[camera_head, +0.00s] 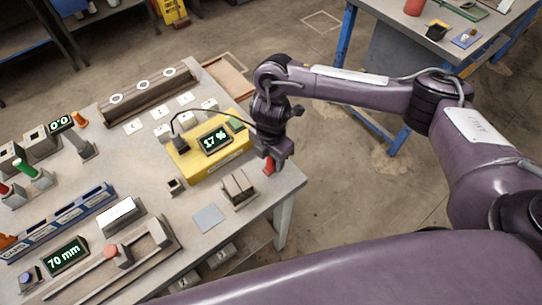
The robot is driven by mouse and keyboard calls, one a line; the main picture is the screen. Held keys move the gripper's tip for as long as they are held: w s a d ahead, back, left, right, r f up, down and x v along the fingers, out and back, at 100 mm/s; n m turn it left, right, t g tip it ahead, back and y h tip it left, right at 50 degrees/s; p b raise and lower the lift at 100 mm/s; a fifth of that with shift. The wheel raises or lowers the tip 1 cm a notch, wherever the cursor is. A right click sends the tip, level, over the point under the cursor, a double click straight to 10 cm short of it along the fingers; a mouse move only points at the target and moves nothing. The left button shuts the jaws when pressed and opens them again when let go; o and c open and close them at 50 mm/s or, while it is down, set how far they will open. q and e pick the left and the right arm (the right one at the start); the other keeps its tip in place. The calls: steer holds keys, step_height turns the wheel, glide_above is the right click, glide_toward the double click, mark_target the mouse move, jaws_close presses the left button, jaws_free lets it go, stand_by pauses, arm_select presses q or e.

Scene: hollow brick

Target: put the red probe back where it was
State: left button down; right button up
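The red probe (268,166) shows as a small red piece at the fingertips of my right gripper (273,161), by the table's right edge. The fingers appear closed on it, and they hide part of it. The yellow meter (208,161) lies just left of the gripper, its display reading 17 %. A dark cable loops over the meter's left end. A hollow brick (238,188) with slots stands on the table below the gripper in the picture. My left gripper is not in view.
A small brown block with a hole (174,186) and a grey-blue square plate (208,218) lie left of the brick. A wooden rail with white discs (150,92) runs along the back. A 70 mm display (67,256) and a slider track are at front left.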

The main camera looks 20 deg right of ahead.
steer(key=shift+r, duration=0.3)
step_height(320, 180, up, 12)
steer(key=shift+f+p, duration=0.1)
steer(key=shift+p, duration=0.65)
steer(key=shift+a, duration=0.1)
